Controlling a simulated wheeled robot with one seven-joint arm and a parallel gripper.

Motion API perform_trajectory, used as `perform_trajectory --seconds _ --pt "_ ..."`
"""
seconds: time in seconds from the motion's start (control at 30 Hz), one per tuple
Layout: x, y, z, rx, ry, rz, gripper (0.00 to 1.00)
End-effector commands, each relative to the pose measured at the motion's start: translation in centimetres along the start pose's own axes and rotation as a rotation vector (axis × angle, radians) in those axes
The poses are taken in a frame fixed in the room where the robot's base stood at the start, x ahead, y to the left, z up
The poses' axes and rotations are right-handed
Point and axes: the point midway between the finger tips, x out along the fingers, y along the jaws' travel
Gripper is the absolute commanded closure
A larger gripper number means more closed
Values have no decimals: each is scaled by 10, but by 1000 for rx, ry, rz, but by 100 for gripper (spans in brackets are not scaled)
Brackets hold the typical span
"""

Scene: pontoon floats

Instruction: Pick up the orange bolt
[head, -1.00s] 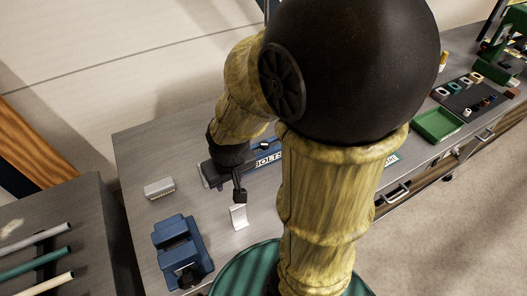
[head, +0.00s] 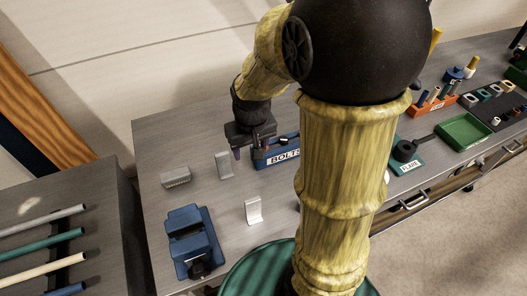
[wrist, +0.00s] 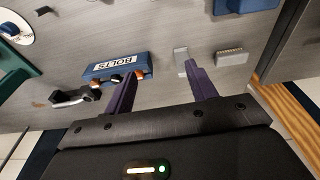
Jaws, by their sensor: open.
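The blue tray labelled BOLTS (head: 290,146) stands on the grey bench, partly behind my arm in the head view. It also shows in the wrist view (wrist: 116,67). A small orange piece, likely the orange bolt (wrist: 140,74), shows at its right end, close to my left finger. Another orange bit shows near the tray's left end; I cannot tell its shape. My gripper (head: 248,157) is open and empty, over the bench at the tray's left end.
Two pale metal brackets (head: 224,165) (head: 253,211) and a ribbed grey block (head: 176,177) stand left of the tray. A blue vise (head: 195,240) is nearer. A green FLARE plate (head: 407,164) and green tray (head: 463,132) lie right. Bench between the brackets and vise is clear.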

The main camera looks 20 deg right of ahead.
Motion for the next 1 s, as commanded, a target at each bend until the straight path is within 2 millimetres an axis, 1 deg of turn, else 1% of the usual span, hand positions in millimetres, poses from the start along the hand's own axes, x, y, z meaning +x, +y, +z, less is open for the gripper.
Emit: perform_trajectory --seconds 0.03,0.2,0.4,0.5,0.6,0.7,1.0 --pt "10 7 -18 0 -13 3 44" --pt "20 32 -69 -3 -69 5 44" --pt "30 68 -118 4 -128 -3 44" --pt "33 86 -134 11 -152 -8 44" --pt "33 97 -143 15 -167 -13 44" --pt "32 102 -147 17 -174 -15 44" --pt "31 102 -147 17 -175 -15 44"
